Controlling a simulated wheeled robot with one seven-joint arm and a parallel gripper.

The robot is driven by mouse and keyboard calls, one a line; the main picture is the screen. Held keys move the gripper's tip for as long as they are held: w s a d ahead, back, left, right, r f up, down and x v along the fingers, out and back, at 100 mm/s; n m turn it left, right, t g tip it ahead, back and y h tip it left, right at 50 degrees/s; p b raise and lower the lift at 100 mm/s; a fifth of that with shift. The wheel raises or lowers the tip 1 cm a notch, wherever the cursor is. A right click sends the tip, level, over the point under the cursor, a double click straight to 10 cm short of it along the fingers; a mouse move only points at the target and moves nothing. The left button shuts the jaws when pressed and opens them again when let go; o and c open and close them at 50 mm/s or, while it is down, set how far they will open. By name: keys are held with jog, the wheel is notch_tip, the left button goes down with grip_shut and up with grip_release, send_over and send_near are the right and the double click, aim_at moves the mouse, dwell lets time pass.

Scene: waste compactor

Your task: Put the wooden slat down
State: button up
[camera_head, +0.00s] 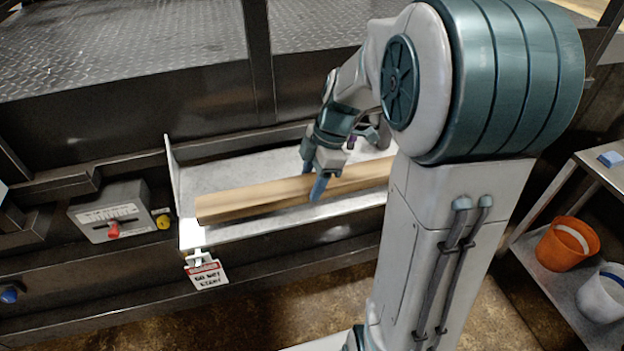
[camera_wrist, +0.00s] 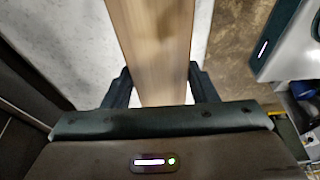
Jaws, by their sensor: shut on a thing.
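The wooden slat (camera_head: 250,199) is a long, pale brown piece lying lengthwise over the light metal tray (camera_head: 215,176). Its right part passes behind my arm in the head view. My gripper (camera_head: 318,178) is above the slat's middle, with its fingers on either side of it. In the wrist view the slat (camera_wrist: 158,45) runs from the top down between the two dark fingers of my gripper (camera_wrist: 161,90), which are shut on it. I cannot tell whether the slat touches the tray or is held just above it.
A grey box with a red switch (camera_head: 113,229) and a hanging sign (camera_head: 206,274) are at the tray's left. An orange bucket (camera_head: 566,243) and a white bucket (camera_head: 604,293) stand on a shelf at the right. Dark metal walls flank the tray.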

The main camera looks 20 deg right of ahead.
jog(key=shift+f, duration=0.8)
jog(key=shift+f, duration=0.15)
jog(key=o, duration=1.3)
jog(key=shift+o, duration=0.2)
